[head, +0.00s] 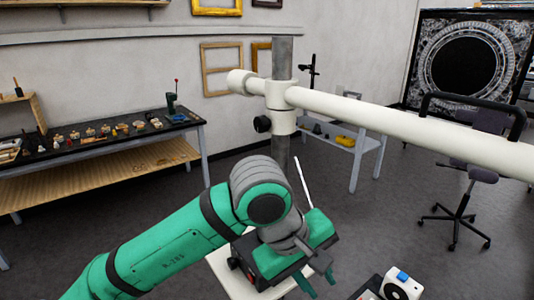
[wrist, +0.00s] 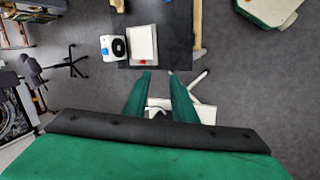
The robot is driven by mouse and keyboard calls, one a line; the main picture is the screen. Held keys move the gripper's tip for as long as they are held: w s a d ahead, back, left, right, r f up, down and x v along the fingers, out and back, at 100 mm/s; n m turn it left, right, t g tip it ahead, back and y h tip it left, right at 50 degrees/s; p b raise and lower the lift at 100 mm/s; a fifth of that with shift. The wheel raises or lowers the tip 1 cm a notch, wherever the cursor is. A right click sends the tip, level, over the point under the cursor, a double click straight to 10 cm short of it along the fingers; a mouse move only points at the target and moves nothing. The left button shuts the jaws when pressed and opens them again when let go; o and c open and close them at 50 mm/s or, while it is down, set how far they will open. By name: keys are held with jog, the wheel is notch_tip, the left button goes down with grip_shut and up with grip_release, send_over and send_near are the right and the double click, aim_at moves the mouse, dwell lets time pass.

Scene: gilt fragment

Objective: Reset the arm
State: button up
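My green arm reaches from the lower left in the head view, and my gripper (head: 318,282) hangs at its end, near the bottom centre. In the wrist view, the two green fingers of my gripper (wrist: 160,73) stand apart with a clear gap between their tips. I see nothing held between them. A white surface shows beyond and between the fingers, lower down.
A grey post with a white horizontal boom (head: 400,122) stands close to my arm. A dark table (wrist: 178,50) holds a white device (wrist: 113,47) and a white tray (wrist: 155,45). A tool-covered workbench (head: 100,138) stands left; an office chair (head: 462,205) right. Floor between is open.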

jog(key=w+d+r+m+t+h, duration=0.1)
jog(key=w+d+r+t+h, duration=0.15)
jog(key=d+h, duration=0.3)
jog(key=w+d+r+m+t+h, duration=0.1)
jog(key=w+d+r+t+h, duration=0.1)
jog(key=w+d+h, duration=0.3)
jog(key=w+a+f+n+t+y, duration=0.2)
jog(key=a+f+n+t+y, duration=0.15)
jog(key=f+n+t, duration=0.55)
jog(key=s+a+f+t+y, duration=0.2)
jog(key=s+a+f+y, duration=0.15)
jog(key=f, duration=0.45)
jog(key=s+a+f+t+y, duration=0.2)
jog(key=s+a+f+y, duration=0.15)
jog(key=f, duration=0.45)
jog(key=s+a+f+m+g+y, duration=0.2)
jog(key=s+a+f+m+y, duration=0.15)
jog(key=s+f, duration=0.7)
jog(key=s+a+m, duration=0.3)
jog(key=s+m, duration=0.1)
jog(key=s, duration=0.5)
jog(key=s+a+m+g+y, duration=0.1)
jog(key=s+a+m, duration=0.2)
jog(key=s, duration=0.6)
jog(key=shift+m, duration=0.55)
